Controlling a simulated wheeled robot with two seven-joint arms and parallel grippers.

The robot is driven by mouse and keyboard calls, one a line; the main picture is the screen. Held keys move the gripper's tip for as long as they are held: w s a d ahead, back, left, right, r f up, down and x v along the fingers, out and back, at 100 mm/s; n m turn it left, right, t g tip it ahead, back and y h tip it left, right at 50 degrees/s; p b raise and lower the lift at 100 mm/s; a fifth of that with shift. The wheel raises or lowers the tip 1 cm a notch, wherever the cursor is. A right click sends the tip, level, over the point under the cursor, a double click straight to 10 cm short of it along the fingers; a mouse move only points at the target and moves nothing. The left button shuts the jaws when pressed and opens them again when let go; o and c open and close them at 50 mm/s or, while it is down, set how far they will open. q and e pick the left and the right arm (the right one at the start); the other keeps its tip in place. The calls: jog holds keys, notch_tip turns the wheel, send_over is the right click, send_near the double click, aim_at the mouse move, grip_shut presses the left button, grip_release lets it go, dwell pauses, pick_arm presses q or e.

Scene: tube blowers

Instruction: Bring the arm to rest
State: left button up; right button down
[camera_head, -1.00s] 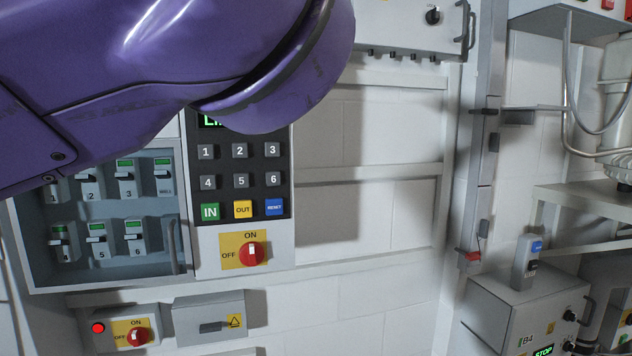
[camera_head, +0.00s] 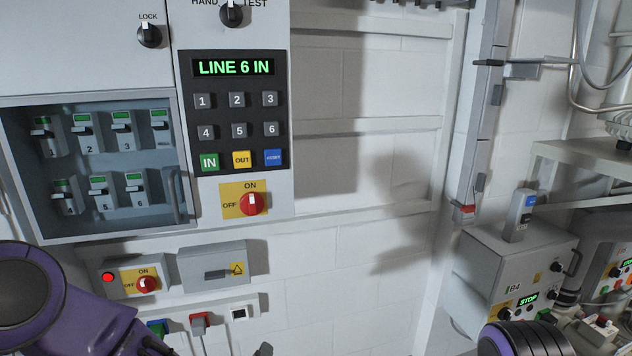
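My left arm, purple with a dark round joint, shows at the bottom left corner of the head view, in front of the wall below the breaker cabinet. A dark ribbed part, probably of my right arm, shows at the bottom edge right of the middle. Neither gripper's fingers are in the picture. The control panel (camera_head: 282,210) on the wall is fully uncovered. Its display (camera_head: 233,67) reads "LINE 6 IN" in green. The red rotary switch (camera_head: 251,203) sits below the keypad (camera_head: 237,116).
A breaker cabinet (camera_head: 110,236) with several breakers is left of the keypad. A small box with a lit red lamp (camera_head: 107,277) and a grey latch box (camera_head: 214,266) are below. A grey control box (camera_head: 505,268) stands at right. The wall between is clear.

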pick_arm(q)
jog(key=s+a+f+m+g, duration=0.25)
jog(key=s+a+f, duration=0.35)
jog(key=s+f, duration=0.5)
jog(key=s+a+f+m+g+y, duration=0.1)
jog(key=s+a+f+g, duration=0.2)
jog(key=s, duration=0.7)
jog(key=s+a+f+g+y, duration=0.2)
jog(key=s+a+f+g, duration=0.2)
jog(key=s+a+f, duration=0.4)
jog(key=shift+s+a+f+m, duration=0.2)
jog(key=shift+s+a+m, duration=0.15)
jog(key=shift+s+a, duration=0.6)
jog(key=shift+s+d, duration=0.2)
jog(key=shift+s, duration=0.05)
